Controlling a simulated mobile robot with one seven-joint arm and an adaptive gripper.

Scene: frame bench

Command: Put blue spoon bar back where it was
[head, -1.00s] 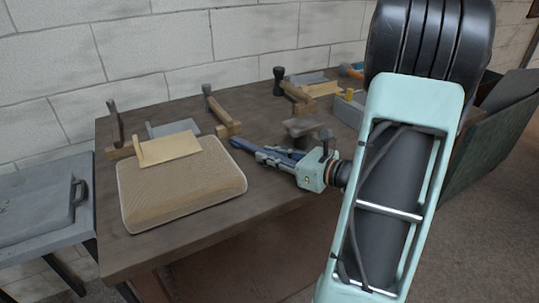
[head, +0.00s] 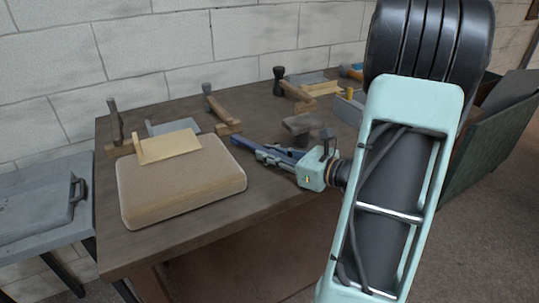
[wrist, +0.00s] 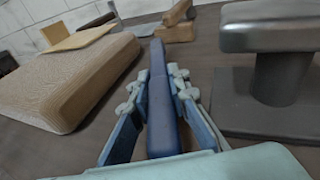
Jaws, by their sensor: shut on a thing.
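The blue spoon bar (wrist: 159,95) is a long dark blue bar between the fingers of my gripper (wrist: 157,85) in the wrist view. My gripper (head: 268,154) is shut on it. In the head view the bar (head: 243,145) points away from the gripper to the left, just above the bench top. Its tip ends close to the right side of the tan padded block (head: 180,185), apart from it. I cannot tell whether its underside touches the bench.
The wooden bench (head: 230,225) stands against a white block wall. A dark metal anvil-like block (wrist: 275,75) is right of my gripper. A light wooden piece (head: 167,147) lies on the padded block. Hammers (head: 222,110) stand behind. The bench front is clear.

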